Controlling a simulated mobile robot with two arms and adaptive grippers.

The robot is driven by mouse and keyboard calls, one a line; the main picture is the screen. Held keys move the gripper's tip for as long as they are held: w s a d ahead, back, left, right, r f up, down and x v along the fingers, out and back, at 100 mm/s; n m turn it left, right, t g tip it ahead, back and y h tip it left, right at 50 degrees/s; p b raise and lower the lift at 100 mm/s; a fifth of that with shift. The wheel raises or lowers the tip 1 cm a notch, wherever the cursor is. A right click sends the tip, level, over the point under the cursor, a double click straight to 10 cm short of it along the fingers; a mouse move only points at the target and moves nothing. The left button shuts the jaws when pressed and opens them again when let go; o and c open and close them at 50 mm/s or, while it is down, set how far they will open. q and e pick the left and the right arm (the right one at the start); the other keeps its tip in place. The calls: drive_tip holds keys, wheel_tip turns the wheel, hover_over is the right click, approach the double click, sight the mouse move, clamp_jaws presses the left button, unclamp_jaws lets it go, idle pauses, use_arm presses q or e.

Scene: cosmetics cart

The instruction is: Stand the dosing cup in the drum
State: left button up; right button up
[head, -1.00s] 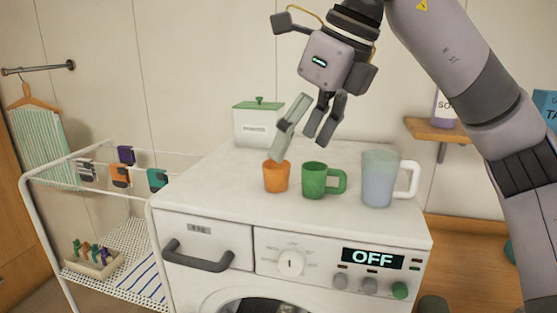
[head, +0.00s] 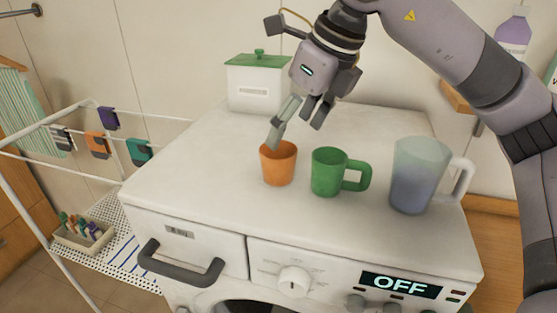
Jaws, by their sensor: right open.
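An orange cup (head: 278,164) without a handle, the likely dosing cup, stands upright on top of the white washing machine (head: 190,170). My right gripper (head: 297,131) is open above and just behind this cup. One fingertip overlaps the cup's rear rim; I cannot tell whether it touches or reaches inside. The other finger is to the right, clear of the cup. The drum's dark opening (head: 252,307) shows only as a sliver at the bottom edge, so its inside is hidden. My left gripper is not in view.
A green mug (head: 328,172) stands close right of the cup, with a frosted jug (head: 417,178) beyond it. A white box with a green lid (head: 257,84) is at the back. A drying rack (head: 60,160) stands left. The machine's front-left top is clear.

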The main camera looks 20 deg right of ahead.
sight(278, 161)
drive_tip(key=x, duration=0.3)
drive_tip(key=shift+w+f+p, duration=0.2)
drive_tip(key=shift+f+p, duration=0.05)
drive_tip(key=shift+p, duration=0.1)
drive_tip(key=shift+w+a+f+p, duration=0.1)
drive_tip(key=shift+a+f+p, duration=0.1)
drive_tip(key=shift+f+p, duration=0.25)
drive_tip(key=p+x, duration=0.2)
drive_tip(key=x, duration=0.1)
drive_tip(key=shift+a+f, duration=0.1)
drive_tip(key=shift+f, duration=0.15)
drive_tip(key=shift+w+a+f, duration=0.15)
drive_tip(key=shift+f, duration=0.35)
drive_tip(key=c, duration=1.4)
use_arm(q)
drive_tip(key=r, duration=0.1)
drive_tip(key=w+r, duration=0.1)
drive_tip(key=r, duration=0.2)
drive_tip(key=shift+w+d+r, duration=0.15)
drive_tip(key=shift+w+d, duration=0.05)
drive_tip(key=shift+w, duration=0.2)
use_arm(e)
drive_tip(key=shift+o, duration=0.2)
drive_tip(key=shift+r, duration=0.15)
